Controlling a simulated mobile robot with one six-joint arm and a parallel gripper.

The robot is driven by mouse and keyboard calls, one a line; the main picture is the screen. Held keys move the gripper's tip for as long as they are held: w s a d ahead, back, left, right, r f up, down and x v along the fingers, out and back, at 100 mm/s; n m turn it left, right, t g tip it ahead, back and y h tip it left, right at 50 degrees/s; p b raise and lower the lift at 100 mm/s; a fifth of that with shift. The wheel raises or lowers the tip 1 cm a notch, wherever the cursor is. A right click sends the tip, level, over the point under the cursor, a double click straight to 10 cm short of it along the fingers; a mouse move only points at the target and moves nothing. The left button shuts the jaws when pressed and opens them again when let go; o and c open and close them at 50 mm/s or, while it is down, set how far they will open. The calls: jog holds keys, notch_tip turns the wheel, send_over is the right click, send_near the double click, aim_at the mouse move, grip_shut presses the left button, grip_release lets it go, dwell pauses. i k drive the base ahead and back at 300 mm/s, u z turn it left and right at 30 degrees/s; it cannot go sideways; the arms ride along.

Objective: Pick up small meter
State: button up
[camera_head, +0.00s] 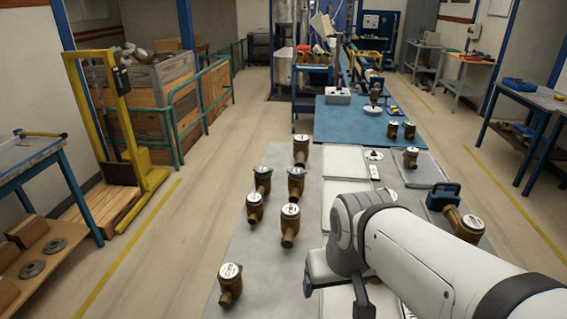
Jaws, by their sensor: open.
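Several small brass meters with white round dials stand on the grey left part of the bench. One meter (230,283) is at the near left. Another meter (290,222) stands farther in, with meters (254,207), (296,182) and (262,178) grouped behind it and one meter (301,150) at the back. A larger-looking brass meter (465,225) lies tilted to the right of my arm. My gripper (335,298) is low in front, over the bench to the right of the meters. Its dark fingers are apart with no meter seen between them. My arm hides part of the bench.
White flat trays (344,162) run along the bench middle. A blue boxy tool (443,196) and a meter (411,157) are on the right. A blue mat (340,122) lies beyond. Grey bench (262,260) is bare between the near meters.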

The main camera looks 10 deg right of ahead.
aim_at(410, 156)
jog(key=k, duration=1.7)
jog(key=z, duration=1.85)
jog(key=i, duration=5.25)
